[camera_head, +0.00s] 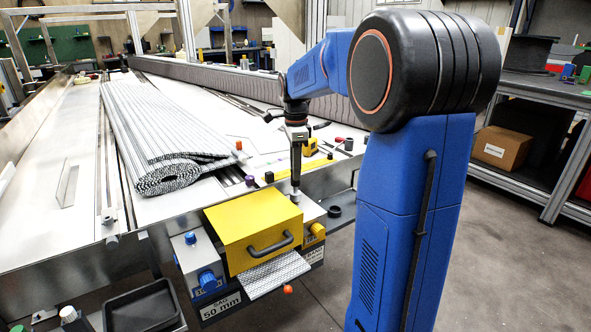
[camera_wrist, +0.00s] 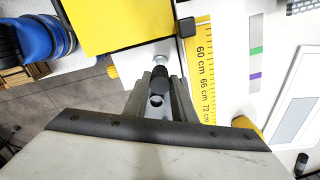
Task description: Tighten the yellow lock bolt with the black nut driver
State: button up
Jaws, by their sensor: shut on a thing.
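My gripper (camera_head: 297,157) points down beside the right edge of the yellow box in the head view. My gripper also shows in the wrist view (camera_wrist: 160,98), its jaws shut around the black nut driver (camera_wrist: 159,78). The nut driver (camera_head: 295,180) hangs upright, its lower end at a small silvery piece near the box's back right corner. In the wrist view a pale round piece (camera_wrist: 158,61) lies at the driver's far end; I cannot tell if they touch. A yellow knob-like part (camera_head: 317,231), possibly the lock bolt, sits right of the box.
The yellow box (camera_head: 247,228) with a grey handle stands on the conveyor's near end, with a blue-knobbed grey block (camera_head: 200,262) at its left. A rolled grey belt (camera_head: 165,140) lies behind. A yellow ruler (camera_wrist: 203,75) runs close by the jaws. A black tray (camera_head: 140,308) is at front left.

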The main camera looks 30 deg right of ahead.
jog(key=shift+r, duration=2.5)
